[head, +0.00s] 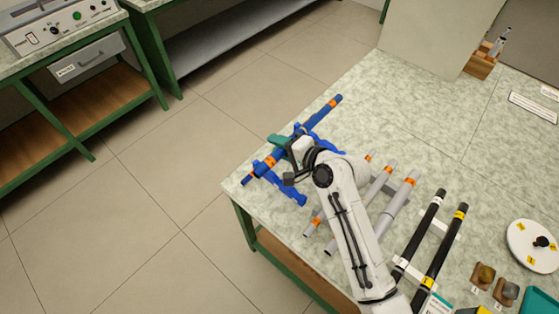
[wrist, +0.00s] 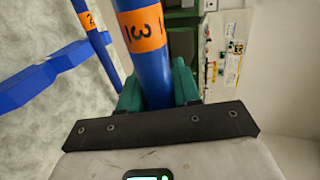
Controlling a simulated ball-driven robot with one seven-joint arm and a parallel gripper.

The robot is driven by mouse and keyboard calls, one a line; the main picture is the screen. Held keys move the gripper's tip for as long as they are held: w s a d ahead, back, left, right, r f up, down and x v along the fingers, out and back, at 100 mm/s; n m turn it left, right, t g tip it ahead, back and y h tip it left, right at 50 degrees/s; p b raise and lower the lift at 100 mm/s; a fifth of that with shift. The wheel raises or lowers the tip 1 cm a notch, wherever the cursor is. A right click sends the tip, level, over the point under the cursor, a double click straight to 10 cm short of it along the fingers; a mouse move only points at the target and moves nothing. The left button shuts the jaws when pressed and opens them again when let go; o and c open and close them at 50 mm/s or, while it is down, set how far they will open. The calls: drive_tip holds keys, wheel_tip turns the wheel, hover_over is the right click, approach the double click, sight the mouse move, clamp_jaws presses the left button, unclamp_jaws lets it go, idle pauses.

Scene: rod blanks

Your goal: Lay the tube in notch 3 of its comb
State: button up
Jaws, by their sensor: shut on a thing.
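A blue tube with an orange band marked 3 (wrist: 155,75) is between the green fingers of my gripper (wrist: 158,92), which is shut on it. In the head view my gripper (head: 287,146) is over the blue comb, its arm hiding part of the tube. The blue comb's two bars show, one at the far side (head: 328,144) and one at the near side (head: 291,194). In the wrist view a comb bar (wrist: 35,82) carries a thinner-looking blue tube marked 2 (wrist: 97,42), left of the held tube. I cannot tell whether the held tube touches the comb.
Black tubes with white and yellow bands (head: 440,248) lie farther right. A white round plate (head: 530,240) and small wooden blocks (head: 482,276) are at the right. The table's left edge is close to the comb.

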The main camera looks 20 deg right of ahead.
wheel_tip(320, 180, down, 5)
drive_tip(key=b, duration=0.4)
drive_tip(key=shift+r+p, duration=0.1)
drive_tip(key=shift+p, duration=0.25)
